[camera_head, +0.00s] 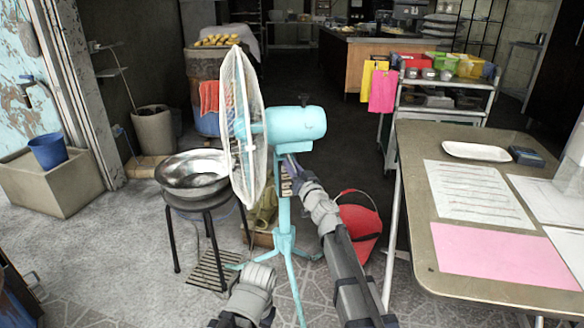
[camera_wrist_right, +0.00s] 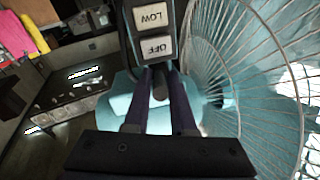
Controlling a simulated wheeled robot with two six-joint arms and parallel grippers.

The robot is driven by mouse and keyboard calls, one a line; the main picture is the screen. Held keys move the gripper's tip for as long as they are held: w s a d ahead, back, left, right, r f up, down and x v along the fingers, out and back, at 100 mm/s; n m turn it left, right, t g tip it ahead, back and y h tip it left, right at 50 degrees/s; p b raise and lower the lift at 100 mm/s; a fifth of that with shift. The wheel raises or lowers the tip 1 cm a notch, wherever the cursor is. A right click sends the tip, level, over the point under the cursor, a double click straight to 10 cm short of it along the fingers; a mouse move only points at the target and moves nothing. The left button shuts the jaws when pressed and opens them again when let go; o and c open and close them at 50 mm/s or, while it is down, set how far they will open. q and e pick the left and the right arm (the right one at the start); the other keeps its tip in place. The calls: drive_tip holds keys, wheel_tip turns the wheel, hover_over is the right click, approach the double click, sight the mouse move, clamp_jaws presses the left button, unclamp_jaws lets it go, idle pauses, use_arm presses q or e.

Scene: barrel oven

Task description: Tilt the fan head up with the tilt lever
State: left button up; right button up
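A turquoise standing fan has its motor housing (camera_head: 296,124) and wire-caged fan head (camera_head: 243,130) facing left, roughly level. In the right wrist view the cage (camera_wrist_right: 250,70) is at the right, and the turquoise housing (camera_wrist_right: 120,115) lies behind my fingers. My right gripper (camera_head: 288,165) reaches up under the housing. In the wrist view its two dark fingers (camera_wrist_right: 160,75) are close together on either side of a short dark tilt lever (camera_wrist_right: 160,82), which fills the narrow gap. The lever is hidden in the head view. My left gripper is out of view; only arm parts show at the bottom.
LOW and OFF buttons (camera_wrist_right: 155,30) are just beyond the fingertips. A metal bowl (camera_head: 193,174) on a stand is left of the fan. A red bucket (camera_head: 358,222) stands behind my right arm. A table (camera_head: 412,165) with papers is at the right. Open floor lies behind.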

drive_tip(key=o, duration=0.3)
drive_tip(key=shift+s, duration=0.1)
drive_tip(key=b+v, duration=0.1)
drive_tip(key=v, duration=0.6)
drive_tip(key=shift+s+d+f, duration=0.1)
drive_tip(key=shift+s+d, duration=0.05)
drive_tip(key=shift+s, duration=0.15)
drive_tip(key=shift+c, duration=0.2)
